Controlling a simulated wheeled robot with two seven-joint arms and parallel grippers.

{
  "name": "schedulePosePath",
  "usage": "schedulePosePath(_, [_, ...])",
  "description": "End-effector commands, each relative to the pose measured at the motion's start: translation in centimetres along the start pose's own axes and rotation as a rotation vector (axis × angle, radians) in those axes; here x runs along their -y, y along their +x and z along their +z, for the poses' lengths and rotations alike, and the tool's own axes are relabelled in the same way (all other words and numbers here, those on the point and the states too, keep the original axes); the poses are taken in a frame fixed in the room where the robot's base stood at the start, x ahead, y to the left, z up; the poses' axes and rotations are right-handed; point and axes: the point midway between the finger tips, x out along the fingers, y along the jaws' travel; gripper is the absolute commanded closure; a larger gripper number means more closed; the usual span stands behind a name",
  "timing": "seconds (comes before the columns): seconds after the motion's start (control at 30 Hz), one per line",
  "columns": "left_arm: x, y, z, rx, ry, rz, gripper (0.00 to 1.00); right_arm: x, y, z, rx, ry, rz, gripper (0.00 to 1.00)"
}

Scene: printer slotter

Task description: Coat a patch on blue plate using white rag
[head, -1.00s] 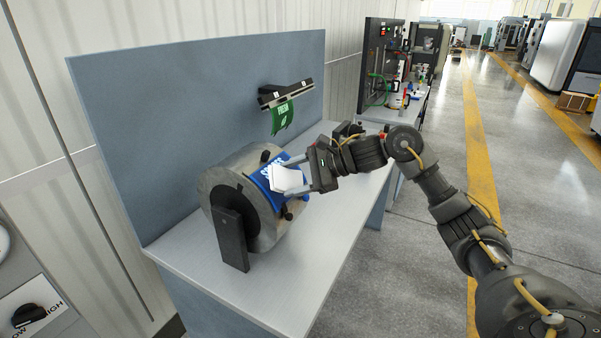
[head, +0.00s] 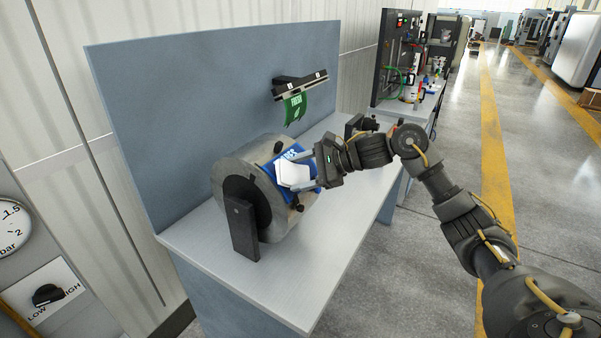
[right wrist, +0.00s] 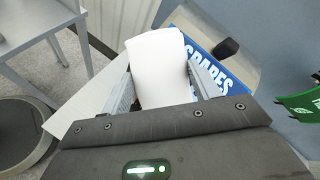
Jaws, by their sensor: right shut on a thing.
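The blue plate (head: 275,164) with white lettering is wrapped on the curved face of a grey metal drum (head: 238,165). My right gripper (head: 301,172) is shut on the white rag (head: 294,174), which is in front of the plate and hides part of it. In the right wrist view the rag (right wrist: 158,65) sits between the fingers, and the plate (right wrist: 224,66) shows beside it with the letters "SPARES". I cannot tell whether the rag touches the plate. My left gripper is not in view.
The drum stands on a black bracket (head: 241,228) on a grey bench (head: 300,275) with a blue back panel (head: 200,95). A green flag-like sheet (head: 295,106) hangs from a holder (head: 300,86) above. The bench's front part is clear.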

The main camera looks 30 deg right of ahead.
Motion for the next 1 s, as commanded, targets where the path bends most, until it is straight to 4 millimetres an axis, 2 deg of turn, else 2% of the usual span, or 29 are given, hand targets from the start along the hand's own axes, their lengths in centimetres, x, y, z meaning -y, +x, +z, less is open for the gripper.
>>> schedulePosePath(1.0, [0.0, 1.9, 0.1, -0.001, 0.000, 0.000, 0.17, 0.0, 1.9, -0.8, 0.001, 0.000, -0.001, 0.57])
